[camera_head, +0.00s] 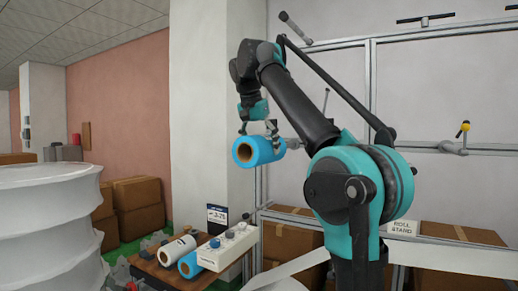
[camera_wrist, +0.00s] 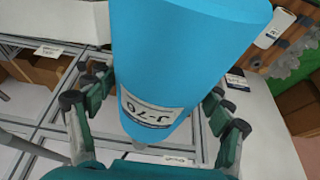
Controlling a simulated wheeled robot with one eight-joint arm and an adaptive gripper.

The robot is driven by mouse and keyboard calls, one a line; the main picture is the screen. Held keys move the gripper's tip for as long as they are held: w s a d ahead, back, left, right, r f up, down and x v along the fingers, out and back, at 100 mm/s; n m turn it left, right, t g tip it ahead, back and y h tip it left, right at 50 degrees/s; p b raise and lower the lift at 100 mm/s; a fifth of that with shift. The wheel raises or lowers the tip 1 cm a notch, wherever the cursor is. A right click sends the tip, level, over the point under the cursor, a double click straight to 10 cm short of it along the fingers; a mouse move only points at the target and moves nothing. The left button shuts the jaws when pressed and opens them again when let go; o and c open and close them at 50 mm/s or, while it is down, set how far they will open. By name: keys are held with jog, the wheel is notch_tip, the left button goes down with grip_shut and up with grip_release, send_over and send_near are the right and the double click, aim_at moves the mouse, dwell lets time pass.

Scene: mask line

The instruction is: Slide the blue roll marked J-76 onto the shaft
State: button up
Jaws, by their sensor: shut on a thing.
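The blue roll (camera_head: 264,152) hangs in my gripper (camera_head: 259,134) in front of the stand, lying about level with its dark brown core opening facing the camera. In the wrist view the blue roll (camera_wrist: 190,50) fills the middle, between my gripper's fingers (camera_wrist: 158,122). Its label reads J-7 and a further digit that is hard to make out. A grey bar (camera_head: 291,144) shows just behind the roll's right end; I cannot tell whether it touches the roll. Another grey shaft (camera_head: 452,148) juts from the frame at right, below a yellow knob.
A table at lower left holds a white roll (camera_head: 177,250), another blue roll (camera_head: 189,265), a white button box (camera_head: 229,246) and a J-76 sign (camera_head: 216,217). A large white ribbed shape (camera_head: 45,225) fills the left. Cardboard boxes (camera_head: 135,205) stand behind. A ROLL STAND sign (camera_head: 403,228) is at right.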

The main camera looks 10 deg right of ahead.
jog(key=shift+w+d, duration=0.15)
jog(key=shift+w, duration=0.05)
jog(key=shift+w+d, duration=0.1)
jog(key=shift+w, duration=0.05)
jog(key=shift+w+d, duration=0.7)
jog(key=shift+w, duration=0.25)
jog(key=shift+w+d, duration=0.65)
jog(key=shift+w, duration=0.3)
jog(key=shift+w+d, duration=0.75)
jog(key=shift+w, duration=0.25)
jog(key=shift+w+d, duration=0.75)
jog(key=shift+w, duration=0.25)
jog(key=shift+w, duration=0.1)
jog(key=shift+w+d, duration=0.75)
jog(key=shift+w, duration=0.2)
jog(key=shift+w+d, duration=0.7)
jog(key=shift+w, duration=0.25)
jog(key=shift+w+d, duration=0.65)
jog(key=shift+w, duration=0.25)
